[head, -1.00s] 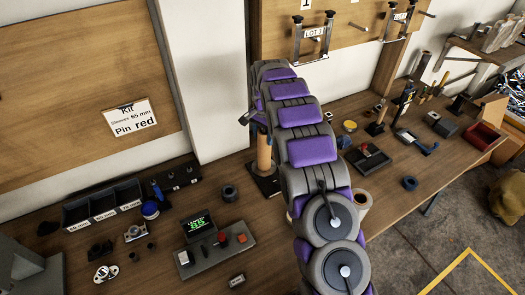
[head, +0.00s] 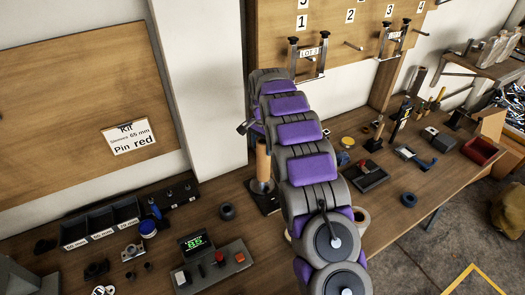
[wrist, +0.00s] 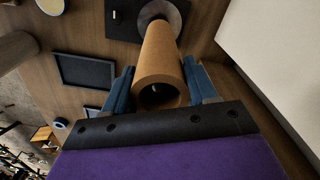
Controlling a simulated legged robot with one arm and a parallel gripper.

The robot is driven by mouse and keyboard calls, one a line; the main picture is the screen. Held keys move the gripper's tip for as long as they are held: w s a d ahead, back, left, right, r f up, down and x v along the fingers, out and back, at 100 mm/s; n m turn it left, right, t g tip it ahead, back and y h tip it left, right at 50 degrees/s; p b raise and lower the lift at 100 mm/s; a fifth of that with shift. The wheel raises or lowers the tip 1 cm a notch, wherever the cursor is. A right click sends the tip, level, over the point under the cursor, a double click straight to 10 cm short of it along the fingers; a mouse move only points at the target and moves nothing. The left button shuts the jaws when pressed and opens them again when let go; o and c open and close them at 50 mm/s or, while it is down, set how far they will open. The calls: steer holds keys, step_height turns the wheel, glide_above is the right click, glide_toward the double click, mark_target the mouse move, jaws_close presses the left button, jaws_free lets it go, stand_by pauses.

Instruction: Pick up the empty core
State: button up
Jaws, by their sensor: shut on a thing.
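The empty core, a brown cardboard tube (wrist: 158,62), stands between the two blue fingers of my gripper (wrist: 160,88) in the wrist view. The fingers are shut on its sides near its open end. Its far end meets a grey disc (wrist: 172,14) on a black base plate (wrist: 122,20). In the head view the core (head: 262,160) shows upright over the dark base, left of my purple and grey arm. My arm hides part of that area and most of the gripper there. I cannot tell whether the core is clear of the base.
A white pillar (head: 208,90) stands close behind the core. A control box with a green display (head: 210,262) and a black ring (head: 227,211) lie left on the bench. A dark tray (head: 370,177) and a blue ring (head: 409,199) lie to the right.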

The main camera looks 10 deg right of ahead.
step_height(320, 180, up, 24)
steer(key=p, duration=1.2)
steer(key=shift+a+r, duration=0.1)
